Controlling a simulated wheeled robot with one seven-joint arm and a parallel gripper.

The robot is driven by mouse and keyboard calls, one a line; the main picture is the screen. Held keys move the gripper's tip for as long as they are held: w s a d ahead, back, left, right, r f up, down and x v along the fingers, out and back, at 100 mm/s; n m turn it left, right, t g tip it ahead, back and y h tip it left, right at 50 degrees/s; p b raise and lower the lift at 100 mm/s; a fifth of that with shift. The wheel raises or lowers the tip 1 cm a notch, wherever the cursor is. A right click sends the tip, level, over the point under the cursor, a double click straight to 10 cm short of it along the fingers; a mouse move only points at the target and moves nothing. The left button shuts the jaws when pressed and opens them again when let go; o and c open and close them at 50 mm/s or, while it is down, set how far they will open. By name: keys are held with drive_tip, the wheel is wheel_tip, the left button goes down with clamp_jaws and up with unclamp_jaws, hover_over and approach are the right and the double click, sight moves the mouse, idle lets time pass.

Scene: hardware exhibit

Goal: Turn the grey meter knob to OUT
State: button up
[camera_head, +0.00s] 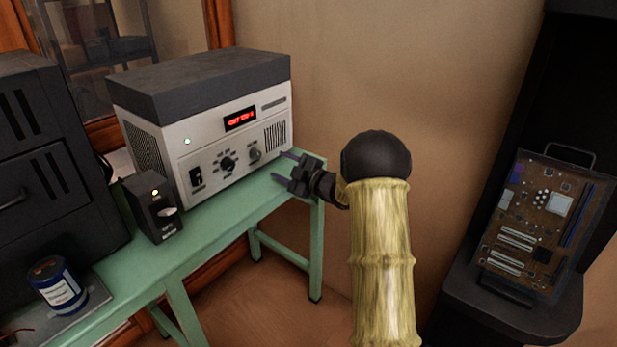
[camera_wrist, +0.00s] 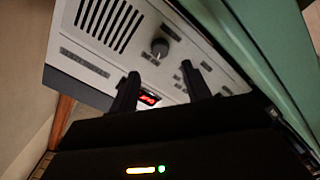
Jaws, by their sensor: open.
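The grey meter knob (camera_head: 255,154) is on the lower right front of the white instrument (camera_head: 215,150), beside the vent slots. In the wrist view the grey knob (camera_wrist: 160,47) lies between and beyond the fingertips. Its labels are too small to read, so I cannot tell its setting. My gripper (camera_head: 284,167) is open and empty at the right of the instrument's front, apart from the knob. Its two dark fingers (camera_wrist: 159,74) point toward the panel in the wrist view.
A larger black knob (camera_head: 228,163) and a black rocker switch (camera_head: 196,179) sit left of the grey knob. A small black box (camera_head: 154,208) stands before the instrument on the green table (camera_head: 215,227). A blue can (camera_head: 57,286) is farther left.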

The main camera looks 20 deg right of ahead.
drive_tip(key=v, duration=0.9)
drive_tip(key=s+a+f+m+g+h, duration=0.3)
drive_tip(key=s+a+m+g, duration=0.15)
drive_tip(key=s, duration=0.55)
drive_tip(key=s+a+f+m+g+h, duration=0.2)
drive_tip(key=s+a+m+g+h, duration=0.15)
drive_tip(key=s+m, duration=0.4)
drive_tip(key=s+a+f+m+g+h, duration=0.3)
drive_tip(key=s+a+m+g, duration=0.15)
drive_tip(key=s, duration=0.75)
wheel_tip(320, 180, up, 27)
drive_tip(key=p, duration=2.7)
drive_tip(key=shift+w+a+f, duration=0.2)
drive_tip(key=shift+w+a, duration=0.05)
drive_tip(key=shift+w, duration=0.05)
